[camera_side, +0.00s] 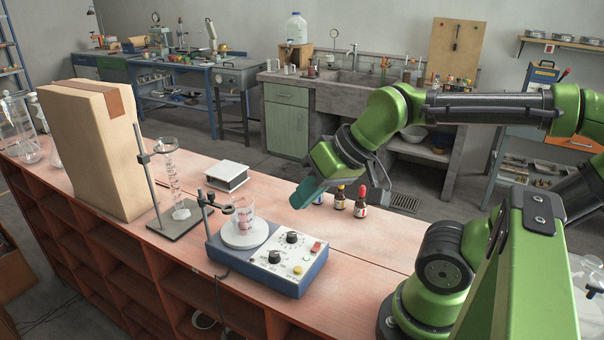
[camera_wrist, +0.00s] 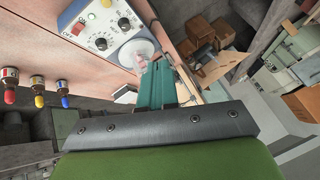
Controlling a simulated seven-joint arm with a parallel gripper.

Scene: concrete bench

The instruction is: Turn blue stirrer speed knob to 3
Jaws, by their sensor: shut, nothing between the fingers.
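The blue stirrer (camera_side: 268,255) sits on the bench with a round white plate on its left and a white control panel on its right. Two black knobs show on the panel, a rear one (camera_side: 291,237) and a front one (camera_side: 274,257); their scale marks are too small to read. A glass beaker (camera_side: 243,217) stands on the plate. My gripper (camera_side: 299,201) is shut and empty, in the air behind and above the stirrer, apart from the knobs.
Small dropper bottles (camera_side: 340,197) stand near my gripper, with coloured caps in the wrist view (camera_wrist: 38,89).

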